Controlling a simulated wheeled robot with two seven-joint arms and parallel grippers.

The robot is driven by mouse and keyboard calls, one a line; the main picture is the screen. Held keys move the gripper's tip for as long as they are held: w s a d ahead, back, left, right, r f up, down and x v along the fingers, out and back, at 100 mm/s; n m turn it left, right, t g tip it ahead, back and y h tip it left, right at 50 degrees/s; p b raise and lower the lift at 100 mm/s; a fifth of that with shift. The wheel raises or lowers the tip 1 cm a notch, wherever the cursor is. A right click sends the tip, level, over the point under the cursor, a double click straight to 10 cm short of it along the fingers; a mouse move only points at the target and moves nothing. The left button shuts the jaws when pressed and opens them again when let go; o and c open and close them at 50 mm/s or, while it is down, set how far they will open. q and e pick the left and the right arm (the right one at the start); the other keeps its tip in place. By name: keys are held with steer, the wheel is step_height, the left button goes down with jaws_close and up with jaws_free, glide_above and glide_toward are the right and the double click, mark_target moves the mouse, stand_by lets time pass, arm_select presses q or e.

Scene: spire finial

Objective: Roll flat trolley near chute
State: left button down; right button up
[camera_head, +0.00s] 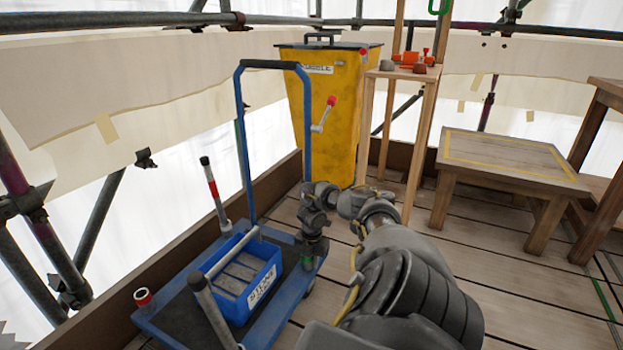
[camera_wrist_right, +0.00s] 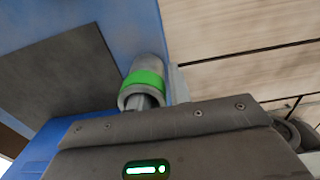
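The blue flat trolley (camera_head: 175,318) stands at the left of the deck in the head view, with a tall blue push handle (camera_head: 241,130) at its far end. A blue crate (camera_head: 262,286) with a white label sits on it. My right gripper (camera_head: 309,256) is low at the trolley's right far side, pointing down. In the right wrist view, a grey cylinder with a green band (camera_wrist_right: 145,82) is right by the gripper's body. The fingertips are hidden, so any grip cannot be told. A tall yellow bin-like container (camera_head: 330,110), possibly the chute, stands behind. My left gripper is out of view.
A wooden stand (camera_head: 403,75) with small orange and grey items is right of the yellow container. A low wooden table (camera_head: 505,160) stands further right. A timber kick board (camera_head: 110,318) and scaffold poles edge the deck at left. Plank floor (camera_head: 495,255) is clear at right.

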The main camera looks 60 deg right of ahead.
steer(key=shift+o, duration=0.8)
steer(key=shift+s, duration=0.1)
steer(key=shift+d+r, duration=0.1)
steer(key=shift+r, duration=0.25)
step_height(320, 180, up, 9)
steer(key=p, duration=0.5)
steer(key=shift+r+p, duration=0.4)
steer(key=shift+r, duration=0.15)
